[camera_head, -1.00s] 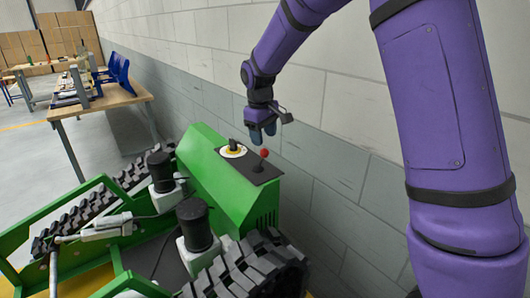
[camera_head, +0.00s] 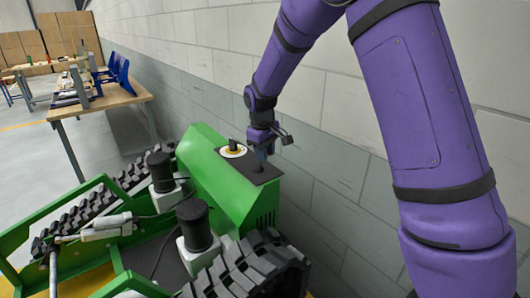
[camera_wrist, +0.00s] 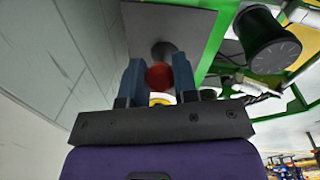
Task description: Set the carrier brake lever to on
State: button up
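The brake lever has a red ball knob (camera_wrist: 159,77), seen in the wrist view between the two blue-grey fingertips of my gripper (camera_wrist: 159,82). The knob spans nearly the whole gap. I cannot tell whether both fingers press on it. In the head view my gripper (camera_head: 262,153) is down at the lever and hides the red knob. The lever stands on a dark panel (camera_head: 243,166) on top of the green carrier housing (camera_head: 214,181). The lever's tilt and any on/off marks cannot be made out.
A black rotary knob on a yellow and white dial (camera_head: 233,151) sits beside the lever on the panel. A block wall (camera_head: 345,165) runs close behind the housing. Black tracks (camera_head: 255,272) and black cylinders (camera_head: 194,222) lie in front. A wooden table (camera_head: 105,101) stands at the left.

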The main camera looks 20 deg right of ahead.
grip_shut()
jog(key=shift+w, duration=0.15)
jog(key=shift+w+a+r+g+h, duration=0.2)
jog(key=shift+w+g+h, duration=0.1)
jog(key=shift+w+g, duration=0.35)
jog(key=w+g, duration=0.1)
jog(key=g, duration=0.1)
jog(key=w+a+g+h, duration=0.1)
jog(key=w+g, duration=0.1)
jog(key=shift+r, duration=0.2)
jog(key=shift+w+a, duration=0.1)
jog(key=shift+w, duration=0.25)
jog(key=shift+w+a+f, duration=0.2)
jog(key=shift+w, duration=0.4)
jog(key=shift+w+a+f, duration=0.15)
jog(key=shift+w+a, duration=0.05)
jog(key=shift+w, duration=0.5)
